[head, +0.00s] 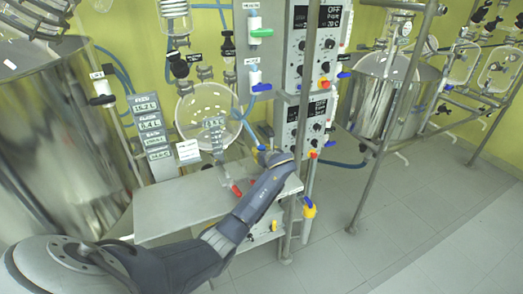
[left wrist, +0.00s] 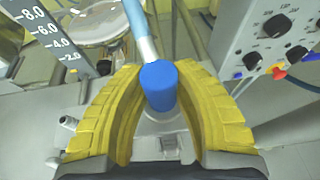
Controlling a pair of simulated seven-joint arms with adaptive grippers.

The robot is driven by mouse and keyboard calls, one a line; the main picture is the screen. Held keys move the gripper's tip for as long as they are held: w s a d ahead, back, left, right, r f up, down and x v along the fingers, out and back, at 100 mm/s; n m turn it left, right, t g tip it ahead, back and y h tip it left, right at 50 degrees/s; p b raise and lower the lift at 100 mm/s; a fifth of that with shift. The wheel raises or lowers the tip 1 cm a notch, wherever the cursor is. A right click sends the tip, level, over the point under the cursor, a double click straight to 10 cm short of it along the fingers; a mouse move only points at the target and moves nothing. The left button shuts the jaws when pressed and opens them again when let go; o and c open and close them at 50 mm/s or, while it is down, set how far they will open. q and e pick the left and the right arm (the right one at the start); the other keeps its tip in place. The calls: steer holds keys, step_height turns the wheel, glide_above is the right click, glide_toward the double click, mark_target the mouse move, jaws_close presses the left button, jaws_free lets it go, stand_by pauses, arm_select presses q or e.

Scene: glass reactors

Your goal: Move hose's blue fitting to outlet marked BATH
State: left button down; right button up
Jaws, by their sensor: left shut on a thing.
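My left gripper (head: 266,154) reaches over the grey bench in the head view, in front of the control boxes. In the left wrist view its yellow fingers (left wrist: 160,95) are shut around the hose's blue fitting (left wrist: 158,86). The light-blue hose (left wrist: 138,28) runs up and away from the fitting. In the head view the gripper largely hides the fitting. A grey panel behind carries an upper outlet with a green handle (head: 260,33) and a lower one with a blue handle (head: 260,87). Their labels are too small to read surely, so I cannot tell which is BATH. My right gripper is not in view.
A round glass vessel (head: 207,112) stands behind the bench (head: 165,208). Control boxes (head: 304,128) and metal posts (head: 385,125) stand to the right of my gripper. A large steel tank (head: 60,140) fills the left. Open floor (head: 420,220) lies at the right.

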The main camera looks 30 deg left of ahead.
arm_select(q)
steer(key=shift+f, duration=1.45)
steer(key=shift+f, duration=0.25)
steer(key=c, duration=1)
jaws_free()
steer(key=shift+s+d, duration=0.1)
steer(key=shift+d, duration=0.05)
steer(key=v, duration=1.1)
steer(key=shift+s+d+r, duration=0.2)
steer(key=shift+r, duration=0.1)
steer(key=shift+d, duration=0.1)
